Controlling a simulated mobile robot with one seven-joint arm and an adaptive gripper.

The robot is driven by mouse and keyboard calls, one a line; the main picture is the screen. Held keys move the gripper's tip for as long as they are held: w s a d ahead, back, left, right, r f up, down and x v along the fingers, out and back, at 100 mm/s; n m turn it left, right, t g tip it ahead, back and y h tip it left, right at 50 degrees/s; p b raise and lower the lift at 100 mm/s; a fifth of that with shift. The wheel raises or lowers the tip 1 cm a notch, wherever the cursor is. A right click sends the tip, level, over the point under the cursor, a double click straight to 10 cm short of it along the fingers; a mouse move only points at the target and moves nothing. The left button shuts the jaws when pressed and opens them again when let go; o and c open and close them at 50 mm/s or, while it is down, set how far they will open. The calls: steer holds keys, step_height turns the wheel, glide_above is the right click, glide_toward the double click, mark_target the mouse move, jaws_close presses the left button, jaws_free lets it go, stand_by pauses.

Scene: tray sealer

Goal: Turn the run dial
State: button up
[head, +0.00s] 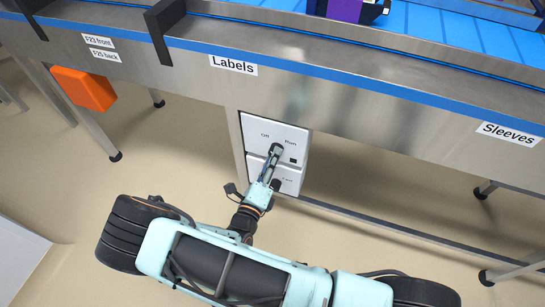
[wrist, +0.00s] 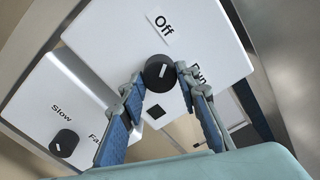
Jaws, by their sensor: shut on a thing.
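The run dial (wrist: 159,72) is a round black knob with a short white mark, on the upper white panel (wrist: 100,38) with the labels Off and Run. In the wrist view the mark slants up, roughly toward Off; its exact setting is hard to tell. My gripper (wrist: 161,76) has one blue-padded finger on each side of the knob and is shut on it. In the head view my gripper (head: 274,157) reaches up to the panel, and its fingers partly cover the dial (head: 277,147).
A second black dial (wrist: 64,143), between Slow and a partly hidden Fast label, sits on the lower panel. A small black square (wrist: 155,111) lies near the run dial. The conveyor frame (head: 350,118) overhangs the panels. An orange box (head: 84,89) hangs at left.

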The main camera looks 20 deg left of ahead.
steer(key=shift+n, duration=0.5)
steer(key=o, duration=1.2)
steer(key=shift+c, duration=0.2)
steer(key=s, duration=1.2)
steer(key=shift+a, duration=0.45)
